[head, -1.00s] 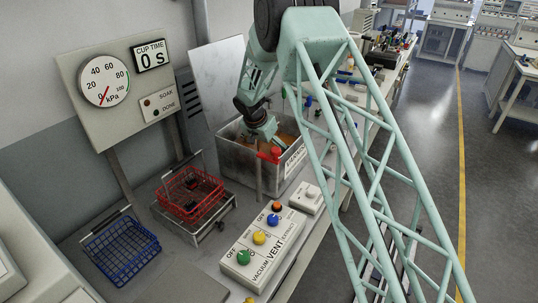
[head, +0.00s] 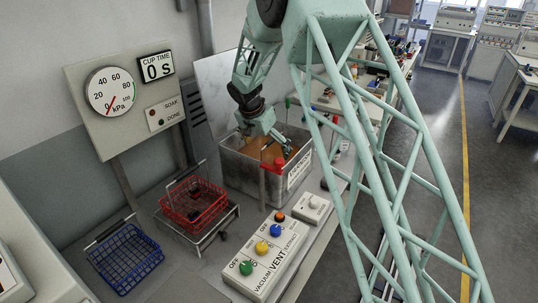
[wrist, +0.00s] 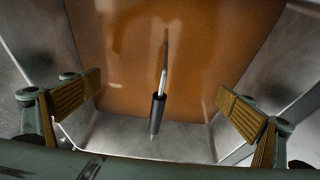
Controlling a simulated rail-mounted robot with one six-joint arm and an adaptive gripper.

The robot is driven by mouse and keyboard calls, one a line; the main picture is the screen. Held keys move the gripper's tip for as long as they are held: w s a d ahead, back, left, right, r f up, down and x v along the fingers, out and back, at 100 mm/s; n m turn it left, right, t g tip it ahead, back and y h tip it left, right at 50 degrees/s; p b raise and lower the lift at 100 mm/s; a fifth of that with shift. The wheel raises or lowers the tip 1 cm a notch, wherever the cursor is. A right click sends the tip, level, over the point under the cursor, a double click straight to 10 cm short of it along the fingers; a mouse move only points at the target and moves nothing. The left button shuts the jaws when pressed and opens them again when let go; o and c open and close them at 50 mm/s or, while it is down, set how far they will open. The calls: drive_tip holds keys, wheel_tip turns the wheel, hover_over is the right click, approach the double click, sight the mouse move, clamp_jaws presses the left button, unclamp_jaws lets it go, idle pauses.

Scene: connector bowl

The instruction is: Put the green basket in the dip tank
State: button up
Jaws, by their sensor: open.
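The dip tank (head: 236,176) is a grey metal box holding orange-brown liquid (head: 258,152). My gripper (head: 282,140) is over the tank's opening, pointing down. In the wrist view its two fingers (wrist: 165,102) are wide apart with nothing touching them. Between and beyond them is a dark grip (wrist: 158,108) on a thin pale rod, over the liquid and the tank's inner wall. I cannot tell what this grip belongs to. I can make out no green basket in either view; anything beneath the liquid is hidden.
A red basket (head: 205,209) stands on a metal stand left of the tank. A blue basket (head: 126,259) sits at the bench's front left. A control box (head: 268,255) with coloured knobs is in front of the tank. A gauge panel (head: 130,115) stands behind.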

drive_tip(key=shift+s+a+r, duration=0.15)
drive_tip(key=shift+s+r, duration=0.1)
drive_tip(key=shift+r, duration=0.4)
idle(0.5)
